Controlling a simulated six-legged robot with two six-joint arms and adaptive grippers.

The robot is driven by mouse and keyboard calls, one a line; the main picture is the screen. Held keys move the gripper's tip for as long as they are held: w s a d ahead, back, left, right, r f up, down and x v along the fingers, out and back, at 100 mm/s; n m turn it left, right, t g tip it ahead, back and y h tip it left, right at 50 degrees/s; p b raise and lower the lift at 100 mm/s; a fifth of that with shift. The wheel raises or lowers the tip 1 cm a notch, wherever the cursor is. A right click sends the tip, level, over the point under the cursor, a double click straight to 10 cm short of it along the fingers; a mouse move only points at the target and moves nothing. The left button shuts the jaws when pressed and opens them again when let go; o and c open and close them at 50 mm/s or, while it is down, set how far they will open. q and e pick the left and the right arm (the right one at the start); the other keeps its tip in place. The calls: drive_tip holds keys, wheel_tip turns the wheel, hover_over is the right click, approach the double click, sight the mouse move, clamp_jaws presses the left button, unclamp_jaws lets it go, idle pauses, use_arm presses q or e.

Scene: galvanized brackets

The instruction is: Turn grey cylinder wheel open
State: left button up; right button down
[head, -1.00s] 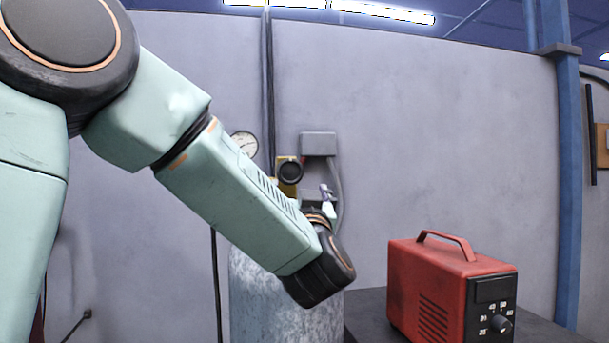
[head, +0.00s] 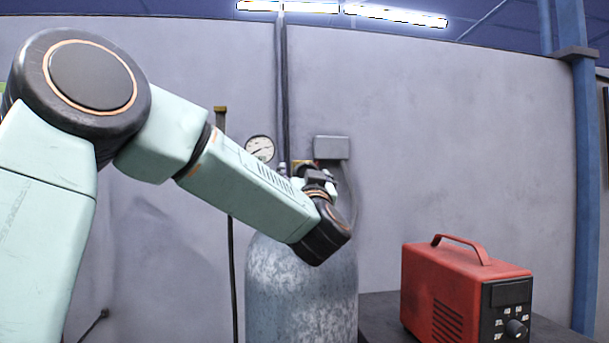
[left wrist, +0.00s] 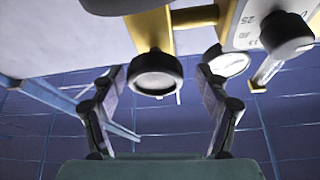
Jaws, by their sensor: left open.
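The grey cylinder (head: 300,295), mottled and worn, stands upright by the wall, partly behind my left arm. Its round dark wheel (left wrist: 157,74) shows in the left wrist view on a yellow fitting (left wrist: 150,28); in the head view my wrist and gripper hide it. My left gripper (head: 318,178) is at the cylinder's top. In the left wrist view its two fingers (left wrist: 159,84) are spread apart, one to each side of the wheel in the picture, with no contact visible. How deep the wheel sits between them I cannot tell. My right gripper is out of view.
A round gauge (head: 260,148) sits left of the fitting, and a grey wall box (head: 331,148) is behind it. A second dark knob (left wrist: 286,36) is close by on the right in the wrist view. A red machine (head: 465,292) stands on a dark table (head: 376,308) at right.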

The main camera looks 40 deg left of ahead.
use_arm(q)
drive_tip(key=shift+w+d+f, duration=0.1)
drive_tip(key=shift+w+d, duration=0.05)
drive_tip(key=shift+w, duration=0.15)
drive_tip(key=shift+c, duration=0.6)
drive_tip(key=shift+w+a+f, duration=0.15)
drive_tip(key=shift+w+a, duration=0.05)
drive_tip(key=shift+w, duration=0.05)
drive_tip(key=c, duration=0.3)
drive_tip(key=shift+s+a, duration=0.1)
drive_tip(key=shift+s, duration=0.15)
drive_tip(key=c, duration=0.8)
drive_tip(key=shift+o, duration=0.2)
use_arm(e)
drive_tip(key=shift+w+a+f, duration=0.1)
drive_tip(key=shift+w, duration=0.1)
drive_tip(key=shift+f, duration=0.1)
